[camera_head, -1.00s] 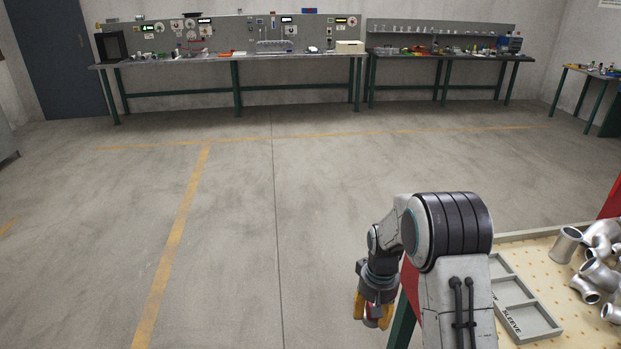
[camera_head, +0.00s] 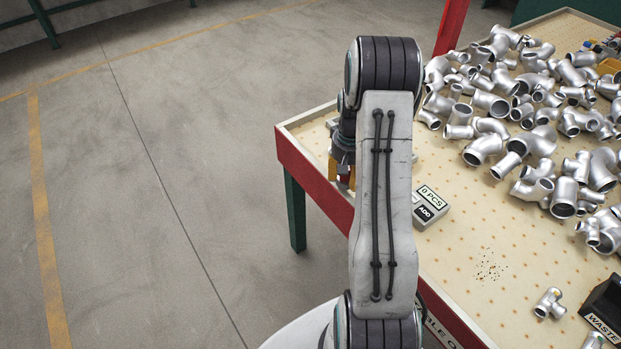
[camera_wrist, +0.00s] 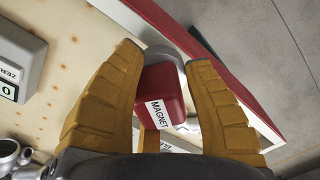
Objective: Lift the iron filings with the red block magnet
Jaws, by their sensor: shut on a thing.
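The red block magnet (camera_wrist: 162,88), labelled MAGNET and with a grey end, sits between the two yellow fingers of my gripper (camera_wrist: 165,58) in the wrist view. The gripper is shut on it. The iron filings (camera_head: 490,267) are a small scatter of dark specks on the pale perforated tabletop, to the right of my arm and well apart from the gripper.
Many silver pipe fittings (camera_head: 535,143) cover the table's far right. A lone fitting (camera_head: 549,303) and a black WASTE bin (camera_head: 606,308) are at the lower right. The tabletop around the filings is clear.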

